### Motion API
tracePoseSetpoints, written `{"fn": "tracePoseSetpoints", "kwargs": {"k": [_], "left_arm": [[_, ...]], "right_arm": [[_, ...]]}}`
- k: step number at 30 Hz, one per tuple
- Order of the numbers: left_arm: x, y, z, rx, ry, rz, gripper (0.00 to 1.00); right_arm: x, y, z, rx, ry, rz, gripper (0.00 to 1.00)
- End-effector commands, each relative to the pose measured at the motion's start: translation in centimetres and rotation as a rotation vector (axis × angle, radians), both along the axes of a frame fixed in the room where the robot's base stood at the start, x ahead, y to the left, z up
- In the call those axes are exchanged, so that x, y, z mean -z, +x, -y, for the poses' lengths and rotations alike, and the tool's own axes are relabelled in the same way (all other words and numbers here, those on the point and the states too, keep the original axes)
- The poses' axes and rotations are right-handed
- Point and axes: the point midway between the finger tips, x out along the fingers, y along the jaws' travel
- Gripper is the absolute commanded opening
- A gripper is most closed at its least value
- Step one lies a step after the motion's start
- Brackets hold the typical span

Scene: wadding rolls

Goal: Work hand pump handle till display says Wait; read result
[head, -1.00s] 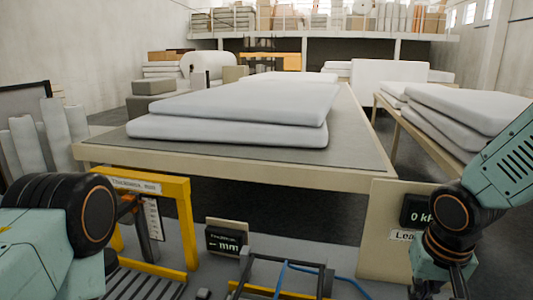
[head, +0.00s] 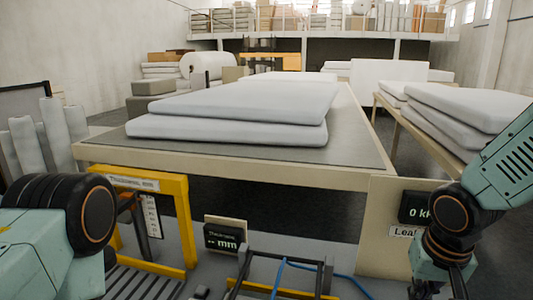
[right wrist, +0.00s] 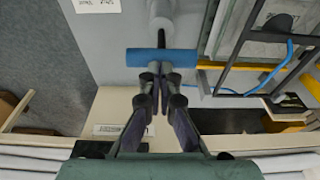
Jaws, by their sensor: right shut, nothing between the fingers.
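The pump handle is a blue crossbar (right wrist: 178,57) on a pale post, seen in the right wrist view. My right gripper (right wrist: 155,72) is shut and empty, with its fingertips at the bar's near edge. I cannot tell whether they touch it. The dark pressure display (head: 414,209) reads "0 k" with the rest hidden behind my right arm. A label starting "Lea" (head: 404,231) sits below it on a cream panel (head: 385,250).
A yellow thickness frame (head: 183,220) and a small display reading "-- mm" (head: 223,239) stand before a table (head: 230,170) with white wadding slabs (head: 230,130). A dark-framed fixture with a blue hose (head: 340,273) lies at the bottom. More slabs (head: 465,112) lie at right.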

Motion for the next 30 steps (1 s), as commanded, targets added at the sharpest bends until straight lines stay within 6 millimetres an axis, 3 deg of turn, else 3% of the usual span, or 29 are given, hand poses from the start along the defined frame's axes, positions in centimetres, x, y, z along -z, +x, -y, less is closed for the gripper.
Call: {"fn": "tracePoseSetpoints", "kwargs": {"k": [30], "left_arm": [[4.1, 0.0, 0.0, 0.0, 0.0, 0.0, 0.0]], "right_arm": [[4.5, -0.1, 0.0, 0.0, 0.001, -0.003, 0.0]]}}
